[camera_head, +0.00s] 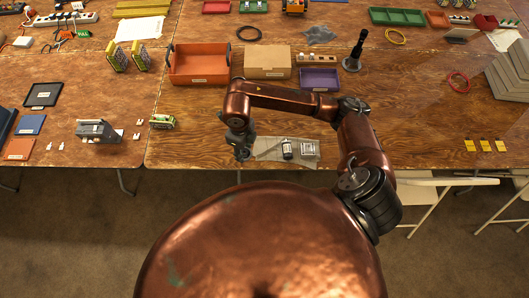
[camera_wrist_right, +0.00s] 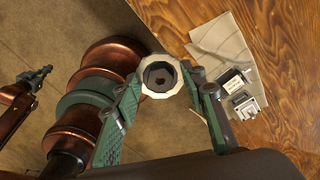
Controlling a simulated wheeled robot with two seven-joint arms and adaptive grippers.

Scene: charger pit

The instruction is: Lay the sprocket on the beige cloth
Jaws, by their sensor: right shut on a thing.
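The sprocket (camera_wrist_right: 160,76), a pale, many-sided ring with a dark hub, sits between the two green fingers of my right gripper (camera_wrist_right: 163,80). My right gripper is shut on it. In the head view my right gripper (camera_head: 243,147) is just left of the beige cloth, near the table's front edge; the sprocket cannot be made out there. The beige cloth (camera_head: 268,154) lies at the table's front edge and also shows in the wrist view (camera_wrist_right: 220,45). My left gripper (camera_wrist_right: 40,76) shows small in the wrist view.
Behind the cloth stand an orange bin (camera_head: 198,78), a cardboard box (camera_head: 267,72), a purple bin (camera_head: 319,86) and a black stand (camera_head: 353,62). A green-yellow item (camera_head: 162,121) lies left of the gripper. The wood right of my arm is largely clear.

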